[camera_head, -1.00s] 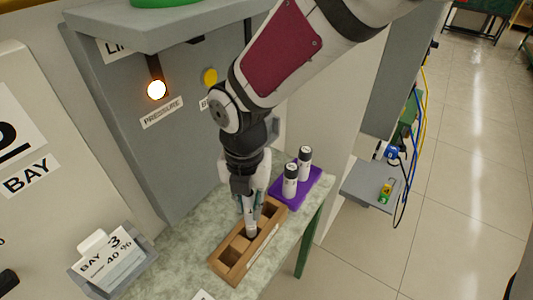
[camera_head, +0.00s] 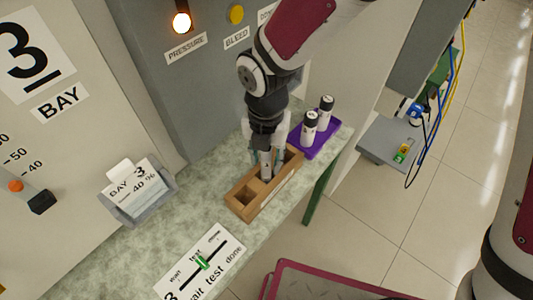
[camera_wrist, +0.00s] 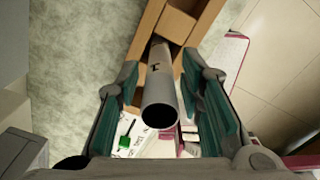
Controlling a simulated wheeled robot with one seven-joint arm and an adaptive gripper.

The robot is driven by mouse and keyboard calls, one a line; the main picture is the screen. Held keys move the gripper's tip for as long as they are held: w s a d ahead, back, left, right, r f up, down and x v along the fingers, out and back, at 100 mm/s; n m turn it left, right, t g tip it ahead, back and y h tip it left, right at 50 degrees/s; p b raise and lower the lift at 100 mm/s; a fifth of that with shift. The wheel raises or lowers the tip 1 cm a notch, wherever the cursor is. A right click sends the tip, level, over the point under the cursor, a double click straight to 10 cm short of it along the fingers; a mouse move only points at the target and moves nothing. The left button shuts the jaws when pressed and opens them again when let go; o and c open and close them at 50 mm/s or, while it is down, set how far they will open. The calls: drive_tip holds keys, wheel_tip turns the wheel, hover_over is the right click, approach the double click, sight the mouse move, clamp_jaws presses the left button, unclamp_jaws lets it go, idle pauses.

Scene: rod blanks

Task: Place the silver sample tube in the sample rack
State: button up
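The silver sample tube (camera_wrist: 161,85) stands in the middle compartment of the wooden sample rack (camera_head: 272,192), its open top facing the wrist camera. It also shows in the head view (camera_head: 266,167), partly covered by the fingers. My gripper (camera_wrist: 163,95) is open around the tube, with a teal pad on each side and a visible gap to each. In the head view my gripper (camera_head: 266,158) points down over the rack. The tube's lower end is hidden inside the rack (camera_wrist: 176,24). I cannot tell whether the tube leans slightly.
A purple rack (camera_head: 327,142) with two white, dark-capped tubes (camera_head: 309,127) stands just behind the wooden rack. A card holder (camera_head: 140,193) and a slider card (camera_head: 203,262) lie to the left and front on the stone-topped bench (camera_head: 185,210). A grey panel rises behind.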

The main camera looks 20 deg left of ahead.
drive_tip(key=shift+r, duration=3.95)
drive_tip(key=shift+d+r, duration=0.15)
drive_tip(key=shift+d, duration=0.05)
drive_tip(key=w+d+r+m+t, duration=0.1)
drive_tip(key=d+r+m, duration=0.5)
drive_tip(key=d+m, duration=0.3)
drive_tip(key=w+d+r+m+t, duration=0.1)
drive_tip(key=d+r+m+t, duration=0.1)
drive_tip(key=d+r+m, duration=0.45)
drive_tip(key=s+d+r+m+t, duration=0.1)
drive_tip(key=s+d+r+m, duration=0.1)
drive_tip(key=s+d+m, duration=0.2)
drive_tip(key=s+d+r+m+t, duration=0.1)
drive_tip(key=s+d+m, duration=0.3)
drive_tip(key=d+m, duration=0.6)
drive_tip(key=shift+s+d+r+m+t, duration=0.35)
drive_tip(key=shift+r+m, duration=0.25)
drive_tip(key=shift+m, duration=2.95)
drive_tip(key=shift+w, duration=0.1)
